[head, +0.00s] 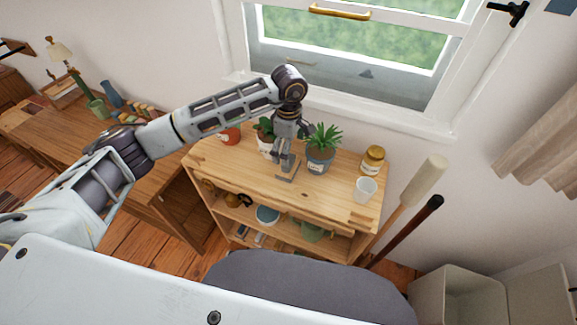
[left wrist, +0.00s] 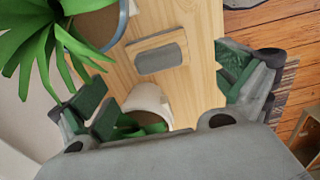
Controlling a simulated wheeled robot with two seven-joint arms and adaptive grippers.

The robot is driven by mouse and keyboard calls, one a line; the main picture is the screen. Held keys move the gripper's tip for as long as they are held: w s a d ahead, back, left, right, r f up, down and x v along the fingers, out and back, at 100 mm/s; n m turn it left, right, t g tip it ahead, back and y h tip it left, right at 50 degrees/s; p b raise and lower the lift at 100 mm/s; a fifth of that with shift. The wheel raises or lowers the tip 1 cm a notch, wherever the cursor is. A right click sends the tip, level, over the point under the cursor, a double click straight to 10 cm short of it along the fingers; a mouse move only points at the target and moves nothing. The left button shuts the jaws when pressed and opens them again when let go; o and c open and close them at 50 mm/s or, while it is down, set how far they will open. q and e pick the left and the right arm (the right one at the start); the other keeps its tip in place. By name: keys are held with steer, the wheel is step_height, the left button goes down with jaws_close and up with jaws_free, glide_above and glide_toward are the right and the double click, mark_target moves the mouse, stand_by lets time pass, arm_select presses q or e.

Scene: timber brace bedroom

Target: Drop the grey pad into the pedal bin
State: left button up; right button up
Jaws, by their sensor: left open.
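That gripper is open and empty, pointing down just above the pad. Its green-padded fingers stand wide apart at either side in the left wrist view. A pale, open-topped box (head: 458,300) at the lower right of the head view may be the pedal bin. My right gripper is not in view.
Potted plants (head: 321,150) stand close to my left gripper, one on each side. A jar (head: 372,159) and a white cup (head: 365,189) stand at the right of the shelf top (head: 240,173). A mallet (head: 425,180) and a dark-handled tool lean beside it.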

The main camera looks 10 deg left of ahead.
arm_select(q)
steer(key=shift+f, duration=1.7)
steer(key=shift+f, duration=0.1)
steer(key=shift+w+f+p, duration=0.15)
steer(key=shift+f+p, duration=0.8)
steer(key=shift+f, duration=1.55)
steer(key=c, duration=0.8)
steer(key=shift+r, duration=0.15)
